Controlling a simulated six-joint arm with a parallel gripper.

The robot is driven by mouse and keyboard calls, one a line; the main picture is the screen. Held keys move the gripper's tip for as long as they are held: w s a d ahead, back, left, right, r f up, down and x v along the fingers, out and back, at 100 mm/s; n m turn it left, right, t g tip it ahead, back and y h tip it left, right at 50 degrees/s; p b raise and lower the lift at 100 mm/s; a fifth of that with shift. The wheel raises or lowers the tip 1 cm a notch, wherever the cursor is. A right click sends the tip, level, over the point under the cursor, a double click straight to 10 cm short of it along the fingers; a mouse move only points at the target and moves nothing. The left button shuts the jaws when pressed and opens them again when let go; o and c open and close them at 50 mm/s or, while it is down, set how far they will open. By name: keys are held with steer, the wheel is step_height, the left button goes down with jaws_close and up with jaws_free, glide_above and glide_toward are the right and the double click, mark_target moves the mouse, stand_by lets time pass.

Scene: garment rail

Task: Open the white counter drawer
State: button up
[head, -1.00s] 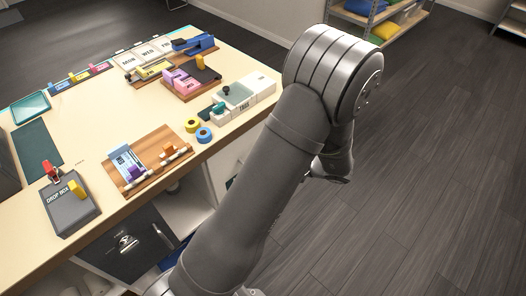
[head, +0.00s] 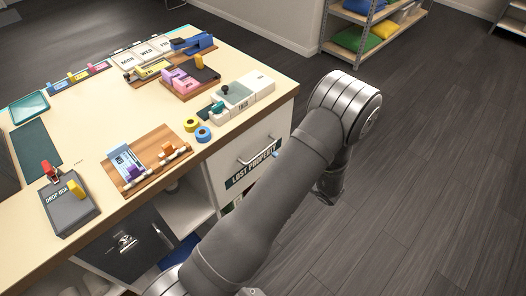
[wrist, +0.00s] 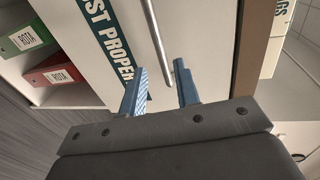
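The white counter drawer (head: 231,169) is in the counter's front below the top's right end in the head view. It carries a dark "LOST PROPERTY" label and a silver bar handle (head: 259,152). It looks closed. In the wrist view the drawer front (wrist: 110,12) fills the upper middle, with the handle (wrist: 158,40) running down between my fingers. My gripper (wrist: 160,88) is open, its two blue fingertips apart on either side of the handle's lower end. Whether they touch the handle I cannot tell. In the head view my gripper is mostly hidden behind my arm.
The counter top (head: 110,95) holds a drop box (head: 70,208), a wooden board (head: 147,160), tape rolls (head: 203,134) and several small items. Open shelves with binders (wrist: 58,76) sit beside the drawer. A metal rack (head: 375,22) stands behind. The floor to the right is clear.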

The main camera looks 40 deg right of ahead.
mark_target(263, 150)
steer(key=x, duration=0.8)
steer(key=shift+w, duration=0.15)
jaws_close()
